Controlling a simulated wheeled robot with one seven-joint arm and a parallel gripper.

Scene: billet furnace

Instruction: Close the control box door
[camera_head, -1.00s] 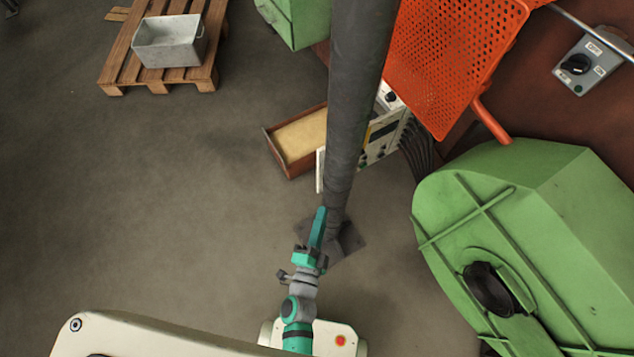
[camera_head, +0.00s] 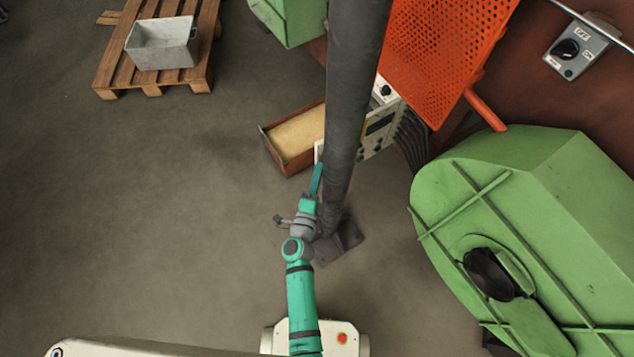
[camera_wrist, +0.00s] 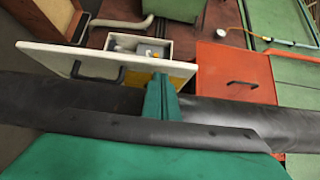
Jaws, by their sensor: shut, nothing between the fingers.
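The control box (camera_head: 382,128) stands behind a dark post in the head view and is partly hidden by it. Its white door (camera_wrist: 100,62) stands open in the wrist view, with a black handle (camera_wrist: 97,72) on its face. The box interior (camera_wrist: 140,46) shows pale and yellow parts behind the door. In the head view only a thin white strip of the door (camera_head: 318,150) shows left of the post. My gripper (camera_wrist: 160,80) is shut and empty. Its tips overlap the door's right part in the wrist view; I cannot tell whether they touch.
The dark post (camera_head: 352,90) rises close beside my gripper and crosses the wrist view (camera_wrist: 230,110). A wooden box with sand-coloured filling (camera_head: 297,138) sits left of the control box. An orange perforated panel (camera_head: 440,60) and a green housing (camera_head: 520,220) stand right.

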